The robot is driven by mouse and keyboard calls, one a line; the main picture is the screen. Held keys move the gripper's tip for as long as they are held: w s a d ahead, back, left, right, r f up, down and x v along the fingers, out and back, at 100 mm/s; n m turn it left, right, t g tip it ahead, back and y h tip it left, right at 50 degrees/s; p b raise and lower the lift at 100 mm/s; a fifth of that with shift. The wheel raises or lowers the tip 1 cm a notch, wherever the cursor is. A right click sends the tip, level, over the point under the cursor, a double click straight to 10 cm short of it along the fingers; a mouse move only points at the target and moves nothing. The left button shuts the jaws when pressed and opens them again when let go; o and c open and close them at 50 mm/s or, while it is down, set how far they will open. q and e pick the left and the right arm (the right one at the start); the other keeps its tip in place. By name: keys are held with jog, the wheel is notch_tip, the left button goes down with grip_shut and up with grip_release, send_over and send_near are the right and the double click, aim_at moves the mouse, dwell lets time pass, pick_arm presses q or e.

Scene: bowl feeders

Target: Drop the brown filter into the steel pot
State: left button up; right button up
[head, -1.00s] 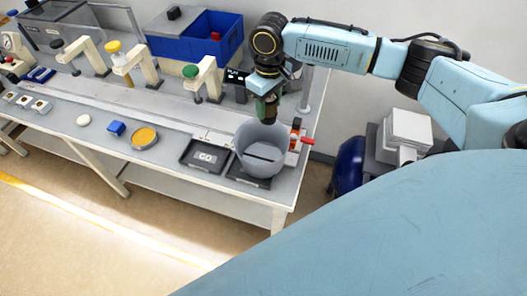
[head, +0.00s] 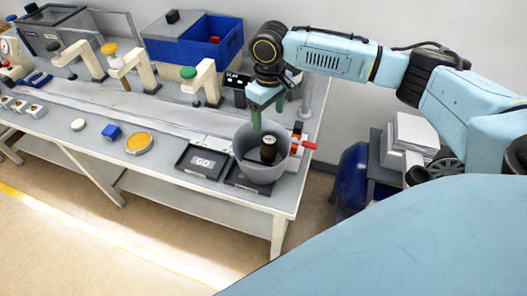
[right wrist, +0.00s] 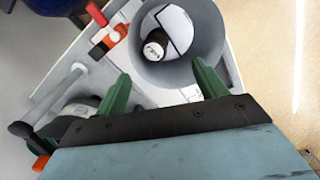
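The steel pot (head: 262,176), a grey open-topped bowl, stands near the right end of the bench. The filter (head: 268,150), a short dark cylinder with a black end, is inside the pot. It also shows inside the pot in the right wrist view (right wrist: 154,49), with a pale mark on its end; its side shows little brown. My right gripper (head: 269,112) is over the back of the pot, green fingers apart, with nothing between them. In the right wrist view its open fingertips (right wrist: 160,74) are apart from the filter. My left gripper is not in view.
A black GO tray (head: 203,162) sits left of the pot, and a red-handled part (head: 301,144) is close on its right. A grey post (head: 305,100) rises behind. A blue bin (head: 208,40) and several dispensers with coloured caps stand farther back.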

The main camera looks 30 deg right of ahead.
notch_tip(320, 180, up, 13)
jog(key=shift+r+p, duration=0.2)
jog(key=shift+p, duration=0.1)
dwell(0.6)
